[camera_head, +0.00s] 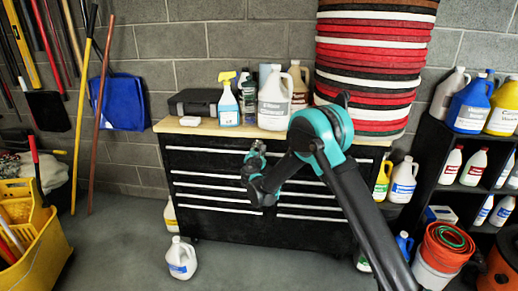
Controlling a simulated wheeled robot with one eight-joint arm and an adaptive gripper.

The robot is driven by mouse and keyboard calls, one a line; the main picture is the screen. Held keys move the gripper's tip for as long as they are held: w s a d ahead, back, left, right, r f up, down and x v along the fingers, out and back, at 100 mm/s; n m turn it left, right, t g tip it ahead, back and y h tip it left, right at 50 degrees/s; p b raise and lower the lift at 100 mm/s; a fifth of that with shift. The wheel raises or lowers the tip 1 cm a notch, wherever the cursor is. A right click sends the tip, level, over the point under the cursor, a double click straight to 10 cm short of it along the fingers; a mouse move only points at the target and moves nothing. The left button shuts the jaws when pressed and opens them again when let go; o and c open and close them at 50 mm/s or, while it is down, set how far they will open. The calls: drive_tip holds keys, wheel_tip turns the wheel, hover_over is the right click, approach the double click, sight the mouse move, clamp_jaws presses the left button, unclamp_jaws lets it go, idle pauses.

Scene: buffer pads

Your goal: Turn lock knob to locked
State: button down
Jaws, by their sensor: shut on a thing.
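A black tool chest (214,212) with pale drawer handles and a wooden top stands against the wall. My gripper (255,160) is at the upper middle of its front, between the left and right drawer columns, just below the wooden top. It is shut on the lock knob at the chest front. The knob itself is hidden behind my gripper, so I cannot tell which way it is turned.
On the wooden top (205,128) stand a black case (194,102), a spray bottle (228,105) and a large white jug (274,104). Stacked round pads (375,50) rise behind. A white jug (182,258) stands on otherwise clear floor before the chest.

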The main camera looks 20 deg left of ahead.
drive_tip(key=m, duration=1)
drive_tip(key=shift+d+f, duration=0.1)
drive_tip(key=shift+f, duration=0.05)
drive_tip(key=shift+m, duration=0.3)
drive_tip(key=c, duration=1.2)
unclamp_jaws()
drive_tip(key=v, duration=0.8)
